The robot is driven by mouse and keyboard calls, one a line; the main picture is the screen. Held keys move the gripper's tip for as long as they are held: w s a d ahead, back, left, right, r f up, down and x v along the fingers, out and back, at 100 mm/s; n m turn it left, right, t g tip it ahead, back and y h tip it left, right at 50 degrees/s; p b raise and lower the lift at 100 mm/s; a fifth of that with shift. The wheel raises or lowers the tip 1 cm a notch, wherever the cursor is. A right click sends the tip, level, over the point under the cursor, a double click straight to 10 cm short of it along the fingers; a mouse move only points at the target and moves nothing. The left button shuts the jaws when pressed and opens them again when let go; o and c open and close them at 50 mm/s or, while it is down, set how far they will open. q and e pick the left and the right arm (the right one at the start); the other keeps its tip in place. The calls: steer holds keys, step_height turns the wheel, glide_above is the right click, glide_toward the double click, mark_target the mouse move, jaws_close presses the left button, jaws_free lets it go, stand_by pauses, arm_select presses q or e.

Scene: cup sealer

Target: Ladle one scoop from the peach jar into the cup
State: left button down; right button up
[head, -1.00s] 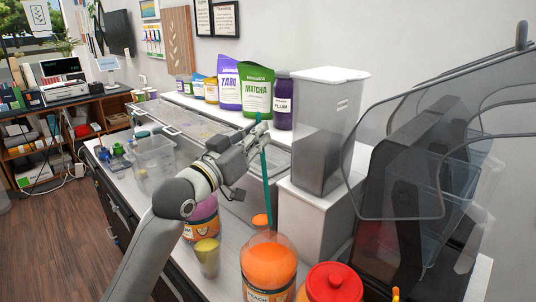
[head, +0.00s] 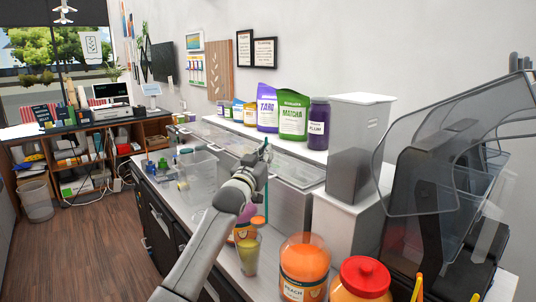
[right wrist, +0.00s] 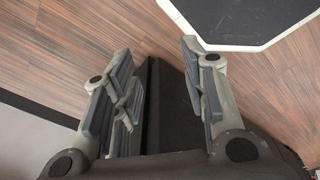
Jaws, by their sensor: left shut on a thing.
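The peach jar (head: 303,268) stands open at the front of the counter, with orange contents and a PEACH label. The cup (head: 248,254) is clear with yellow-green contents and stands to the left of the peach jar. My left gripper (head: 260,163) is shut on the teal ladle (head: 266,196), above and behind the cup. My right gripper (right wrist: 158,60) is open and empty over the floor in the right wrist view.
A red-lidded jar (head: 364,278) stands right of the peach jar. A clear bin (head: 198,176) sits further back on the counter. A white-grey dispenser (head: 355,150) and dark machine (head: 440,180) stand at right. Pouches and a plum jar (head: 318,124) line the shelf.

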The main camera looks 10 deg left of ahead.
arm_select(q)
steer(key=s+a+f+n+t+y+b, duration=0.2)
steer(key=s+a+f+n+y+b, duration=0.2)
steer(key=a+n+b, duration=0.4)
steer(key=s+a+f+n+t+y+b, duration=0.25)
steer(key=s+a+f+n+b, duration=0.3)
steer(key=a+b, duration=0.35)
steer(key=s+a+f+n+g+y+b, duration=0.2)
steer(key=a+f+n+g+y+b, duration=0.1)
steer(key=a+f+n+y+b, duration=0.4)
steer(key=shift+s+a+f+n+y, duration=0.2)
steer(key=shift+f+n+y, duration=1.45)
steer(key=shift+n, duration=0.8)
